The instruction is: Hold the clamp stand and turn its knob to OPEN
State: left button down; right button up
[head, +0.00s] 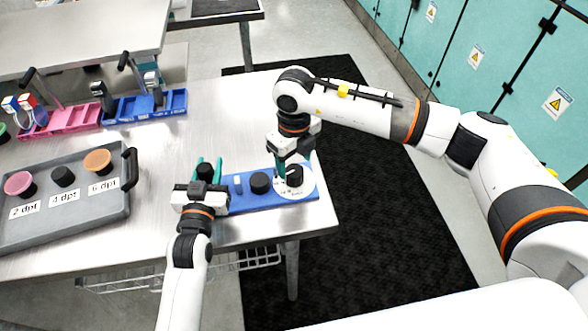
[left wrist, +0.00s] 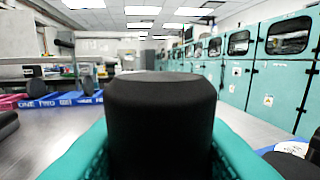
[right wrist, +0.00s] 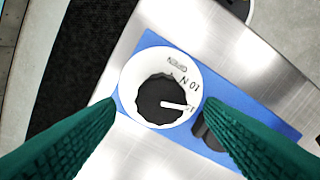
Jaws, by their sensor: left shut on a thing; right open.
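The clamp stand is a long blue base (head: 245,203) on the table, with black posts and a white dial (head: 308,186) at its right end. My left gripper (head: 207,170) is shut on the black post (left wrist: 160,125) at the stand's left end. The black knob (right wrist: 158,98) sits in the middle of the dial, which also shows in the right wrist view (right wrist: 136,68). Its white pointer points right and slightly down, away from the OPEN mark at the dial's top. My right gripper (head: 284,166) is open above the dial, its fingertips either side of the knob, apparently not touching.
A grey tray (head: 100,213) with several coloured and black knobs lies at the left. Pink (head: 75,119) and blue (head: 140,109) modules stand behind it. The table's right edge is close to the dial. Teal cabinets (head: 470,60) stand beyond the black mat.

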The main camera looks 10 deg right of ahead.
aim_at(294, 170)
jog(key=shift+f, duration=2.15)
jog(key=shift+c, duration=0.3)
jog(key=c, duration=0.9)
